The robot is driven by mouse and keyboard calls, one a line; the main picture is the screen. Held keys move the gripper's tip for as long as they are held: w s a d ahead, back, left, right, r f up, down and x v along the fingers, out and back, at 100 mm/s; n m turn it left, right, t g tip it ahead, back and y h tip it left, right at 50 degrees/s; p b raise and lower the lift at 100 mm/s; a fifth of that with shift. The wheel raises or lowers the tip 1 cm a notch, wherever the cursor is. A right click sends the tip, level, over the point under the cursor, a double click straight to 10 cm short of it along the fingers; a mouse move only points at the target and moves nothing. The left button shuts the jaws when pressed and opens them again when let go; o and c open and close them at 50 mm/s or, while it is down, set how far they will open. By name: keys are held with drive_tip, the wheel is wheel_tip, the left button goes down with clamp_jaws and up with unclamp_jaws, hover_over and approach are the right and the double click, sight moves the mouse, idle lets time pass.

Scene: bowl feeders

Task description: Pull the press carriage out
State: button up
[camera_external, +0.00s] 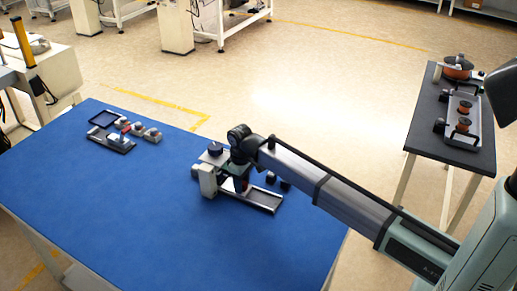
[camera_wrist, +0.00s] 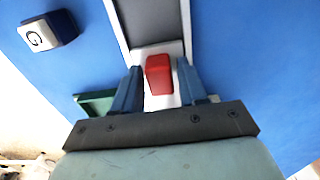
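The press (camera_external: 208,178) stands on the blue table with a grey slide rail (camera_external: 262,199) running out to its right. In the wrist view, the carriage is a white plate (camera_wrist: 170,48) in the grey rail (camera_wrist: 148,20), with a red block (camera_wrist: 159,75) on it as a handle. My gripper (camera_wrist: 159,82) has one blue finger on each side of the red block. Narrow gaps show between fingers and block, so it looks open around it. In the external view my gripper (camera_external: 241,184) is low over the rail beside the press, and my arm partly hides the carriage.
A dark blue key marked G (camera_wrist: 47,32) lies left of the rail in the wrist view. A green part (camera_wrist: 95,103) is beside my left finger. A second fixture (camera_external: 112,139) with small parts is at the table's left. The table's front is clear.

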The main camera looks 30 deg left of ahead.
clamp_jaws()
drive_tip(key=shift+d, duration=0.1)
drive_tip(key=d, duration=1)
drive_tip(key=shift+d, duration=0.2)
drive_tip(key=shift+o, duration=1.2)
unclamp_jaws()
wheel_tip(320, 180, up, 14)
drive_tip(key=shift+f, duration=0.1)
